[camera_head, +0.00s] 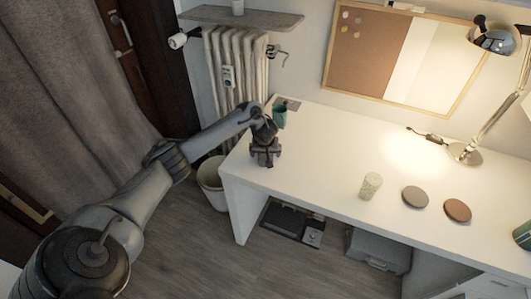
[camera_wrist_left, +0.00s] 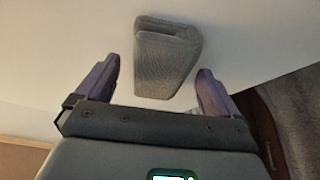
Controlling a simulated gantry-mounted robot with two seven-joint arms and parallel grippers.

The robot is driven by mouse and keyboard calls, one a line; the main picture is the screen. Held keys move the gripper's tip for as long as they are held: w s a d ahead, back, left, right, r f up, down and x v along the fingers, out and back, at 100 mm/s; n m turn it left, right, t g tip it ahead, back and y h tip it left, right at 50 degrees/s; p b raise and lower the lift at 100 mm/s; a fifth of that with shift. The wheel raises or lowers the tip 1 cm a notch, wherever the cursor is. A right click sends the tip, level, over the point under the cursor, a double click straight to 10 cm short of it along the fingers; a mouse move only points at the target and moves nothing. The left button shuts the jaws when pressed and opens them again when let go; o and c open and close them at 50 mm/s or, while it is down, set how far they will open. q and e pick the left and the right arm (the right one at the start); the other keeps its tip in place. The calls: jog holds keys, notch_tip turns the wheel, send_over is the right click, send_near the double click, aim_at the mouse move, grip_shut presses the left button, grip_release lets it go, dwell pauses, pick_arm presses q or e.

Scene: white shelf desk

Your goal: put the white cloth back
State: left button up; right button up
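A folded, grey-looking cloth (camera_wrist_left: 168,58) lies on the white desk top in the left wrist view. It seems to be the white cloth and looks grey in this light. My left gripper (camera_wrist_left: 158,78) is open, its two fingers spread on either side of the cloth's near end, with visible gaps. In the head view my left gripper (camera_head: 264,158) points down at the desk's left end, and I cannot make out the cloth there; the gripper probably hides it. My right gripper is in neither view.
A green cup (camera_head: 280,117) stands just behind the left gripper. A pale patterned glass (camera_head: 371,186), a grey disc (camera_head: 415,197) and a brown disc (camera_head: 457,210) are further right on the desk (camera_head: 330,150). A lamp (camera_head: 464,153) stands behind them. A white bin (camera_head: 212,183) is below the left edge.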

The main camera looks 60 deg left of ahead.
pick_arm(q)
jog(key=shift+r, duration=0.1)
jog(key=p+v, duration=0.9)
jog(key=v, duration=0.3)
jog(key=d+f+m, duration=0.1)
jog(key=d+f, duration=0.1)
jog(key=d, duration=0.1)
jog(key=w+d+f+m+t, duration=0.1)
jog(key=d+f+m, duration=0.1)
jog(key=d, duration=0.2)
jog(key=d+f+m, duration=0.1)
jog(key=d, duration=0.3)
jog(key=shift+w+f+m+h, duration=0.3)
jog(key=shift+w+f+h, duration=0.05)
jog(key=shift+f+h, duration=0.05)
jog(key=s+d+f+m+t+h, duration=0.1)
jog(key=s+d+f+m, duration=0.15)
jog(key=d, duration=0.65)
jog(key=s+d+f+m+t+h, duration=0.1)
jog(key=s+d+f+m, duration=0.15)
jog(key=d, duration=0.65)
jog(key=s+d+r+m+g, duration=0.1)
jog(key=s+d+r+m, duration=0.1)
jog(key=s, duration=0.7)
jog(key=s+d+r+m+g+h, duration=0.1)
jog(key=s+d+r, duration=0.3)
jog(key=s, duration=0.6)
jog(key=shift+s+d+r+m, duration=0.25)
jog(key=shift+r+m, duration=0.15)
jog(key=shift+r, duration=0.25)
